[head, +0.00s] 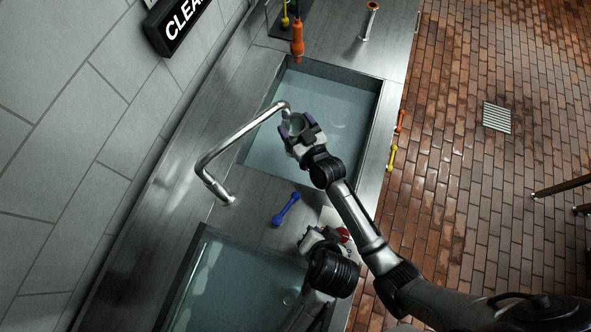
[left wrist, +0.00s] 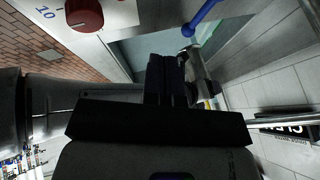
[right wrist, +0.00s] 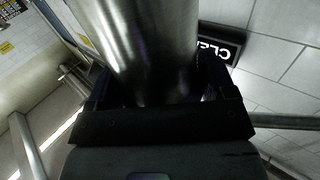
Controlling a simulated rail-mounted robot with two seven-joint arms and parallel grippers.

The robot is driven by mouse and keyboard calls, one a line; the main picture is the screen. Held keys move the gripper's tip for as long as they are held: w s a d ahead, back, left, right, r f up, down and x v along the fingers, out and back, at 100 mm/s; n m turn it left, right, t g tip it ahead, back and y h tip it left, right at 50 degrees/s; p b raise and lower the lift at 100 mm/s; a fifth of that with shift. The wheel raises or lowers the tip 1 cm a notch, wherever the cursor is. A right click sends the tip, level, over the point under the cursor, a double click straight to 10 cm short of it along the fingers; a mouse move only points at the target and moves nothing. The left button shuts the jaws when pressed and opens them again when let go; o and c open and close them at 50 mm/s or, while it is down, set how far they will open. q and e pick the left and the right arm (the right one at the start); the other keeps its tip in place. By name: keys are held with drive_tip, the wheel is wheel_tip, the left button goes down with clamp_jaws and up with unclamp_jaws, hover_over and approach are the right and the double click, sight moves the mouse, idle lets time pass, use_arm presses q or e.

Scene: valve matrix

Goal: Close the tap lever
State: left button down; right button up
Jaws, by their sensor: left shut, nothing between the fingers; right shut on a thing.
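A blue lever (head: 286,209) lies along the counter near the base of the bent metal faucet (head: 228,147); part of it also shows at the top of the left wrist view (left wrist: 203,16). I cannot tell which lever is the task's tap lever. My right gripper (head: 300,128) is shut on a metal cup (right wrist: 150,45), held under the faucet spout above the sink. The cup fills much of the right wrist view. My left gripper (head: 315,234) is shut and empty, beside the red knob and a little apart from the blue lever. Its closed fingers show in the left wrist view (left wrist: 172,80).
The upper sink (head: 345,105) and lower sink (head: 235,285) hold water. A red knob (head: 343,235) sits on a white panel. A sign (head: 178,22) hangs on the tiled wall. Brick floor (head: 480,200) is open at right.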

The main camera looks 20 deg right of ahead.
sight(286, 208)
use_arm(q)
drive_tip(key=shift+t, duration=0.3)
drive_tip(key=x, duration=0.6)
drive_tip(key=a+x, duration=0.1)
drive_tip(key=x, duration=0.2)
drive_tip(key=shift+w+f, duration=0.1)
drive_tip(key=shift+w, duration=0.45)
drive_tip(key=shift+w+a+f, duration=0.2)
drive_tip(key=shift+w+a, duration=0.15)
drive_tip(key=shift+w, duration=0.25)
drive_tip(key=shift+w+a+f, duration=0.2)
drive_tip(key=shift+w+a, duration=0.15)
drive_tip(key=shift+w, duration=0.25)
drive_tip(key=shift+w+a+f, duration=0.15)
drive_tip(key=shift+w+a, duration=0.2)
drive_tip(key=shift+w, duration=0.15)
